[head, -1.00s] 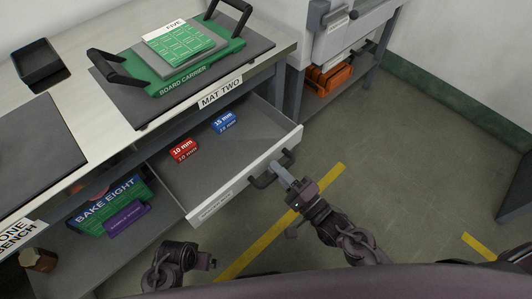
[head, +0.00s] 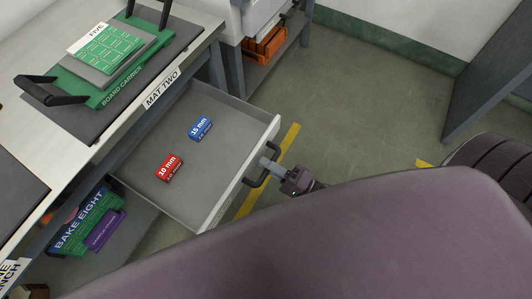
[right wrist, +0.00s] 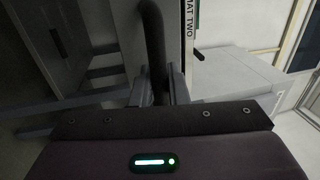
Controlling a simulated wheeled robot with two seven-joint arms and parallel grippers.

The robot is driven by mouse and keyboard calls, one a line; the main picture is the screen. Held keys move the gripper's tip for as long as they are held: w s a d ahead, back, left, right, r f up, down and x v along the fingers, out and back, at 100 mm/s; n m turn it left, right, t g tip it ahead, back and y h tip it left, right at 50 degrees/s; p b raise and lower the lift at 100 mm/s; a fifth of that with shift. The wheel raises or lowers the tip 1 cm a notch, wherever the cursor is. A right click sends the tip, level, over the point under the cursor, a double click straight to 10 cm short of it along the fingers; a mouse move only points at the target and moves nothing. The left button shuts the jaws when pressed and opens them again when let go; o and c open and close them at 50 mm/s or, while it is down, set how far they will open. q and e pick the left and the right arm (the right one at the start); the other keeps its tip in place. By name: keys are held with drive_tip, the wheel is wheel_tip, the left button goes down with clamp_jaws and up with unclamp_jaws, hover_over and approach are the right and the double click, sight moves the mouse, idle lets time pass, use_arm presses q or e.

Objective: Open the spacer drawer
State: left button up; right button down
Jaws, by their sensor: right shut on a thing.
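The spacer drawer (head: 222,146) is pulled well out from under the bench in the head view. A red 10 mm box (head: 169,167) and a blue 15 mm box (head: 200,128) lie inside it. My right gripper (head: 268,165) is shut on the dark drawer handle (head: 252,180) at the drawer's front. In the right wrist view the handle (right wrist: 153,45) runs down between the fingers (right wrist: 161,88). My left gripper is not in view. The writing on the drawer front cannot be read from here.
A green board carrier (head: 108,92) with dark handles stands on the bench above. An orange case (head: 265,46) sits under the back unit. Floor right of the drawer is clear.

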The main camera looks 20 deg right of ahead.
drive_tip(key=c, duration=1.5)
unclamp_jaws()
drive_tip(key=shift+s, duration=0.1)
drive_tip(key=v, duration=0.7)
drive_tip(key=shift+s+d+f, duration=0.1)
drive_tip(key=shift+s+d, duration=0.15)
drive_tip(key=shift+f, duration=0.1)
